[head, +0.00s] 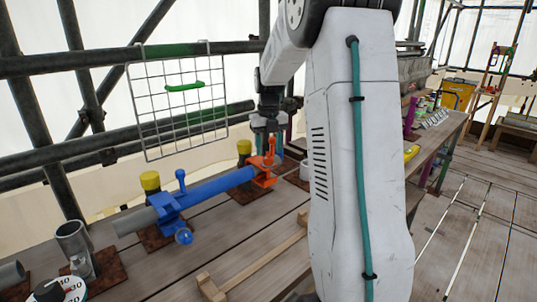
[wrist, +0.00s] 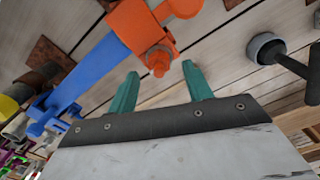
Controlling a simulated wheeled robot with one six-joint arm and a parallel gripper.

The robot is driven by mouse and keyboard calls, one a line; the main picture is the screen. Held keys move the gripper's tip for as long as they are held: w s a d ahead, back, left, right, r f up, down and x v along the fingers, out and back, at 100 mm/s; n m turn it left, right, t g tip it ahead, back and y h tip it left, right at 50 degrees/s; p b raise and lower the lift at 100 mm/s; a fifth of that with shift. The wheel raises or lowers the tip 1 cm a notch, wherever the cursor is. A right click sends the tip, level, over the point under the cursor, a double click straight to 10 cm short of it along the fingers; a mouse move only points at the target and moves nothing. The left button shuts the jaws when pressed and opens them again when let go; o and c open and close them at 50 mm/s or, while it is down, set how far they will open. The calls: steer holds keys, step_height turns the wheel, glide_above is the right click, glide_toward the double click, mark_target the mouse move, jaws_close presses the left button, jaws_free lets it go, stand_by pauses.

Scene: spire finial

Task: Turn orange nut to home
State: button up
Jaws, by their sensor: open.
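The orange nut (head: 263,170) sits at the right end of a blue tube (head: 220,186) on the wooden bench. In the wrist view the orange part (wrist: 140,28) shows as a block with a round lobe and a stub with a rounded tip (wrist: 159,62). My gripper (wrist: 161,84) is open, with its teal fingertips spread on either side of the stub's tip; I cannot tell whether they touch it. In the head view my gripper (head: 267,142) hangs just above the orange nut. No home mark can be made out.
A blue clamp (head: 168,207) with a ball knob holds the tube's left part. Yellow-capped posts (head: 150,182) stand behind it. A wire grid panel (head: 180,95) hangs on scaffold poles at the back. A grey cup-ended tool (wrist: 266,48) lies right of the fingers.

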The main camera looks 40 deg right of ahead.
step_height(320, 180, up, 5)
steer(key=shift+f, duration=0.2)
stand_by(0.6)
steer(key=n, duration=0.3)
steer(key=shift+f, duration=0.1)
steer(key=s+a+m+t, duration=0.1)
steer(key=s+a+m, duration=2.7)
steer(key=m, duration=0.5)
steer(key=a, duration=0.2)
steer(key=shift+a+m, duration=0.4)
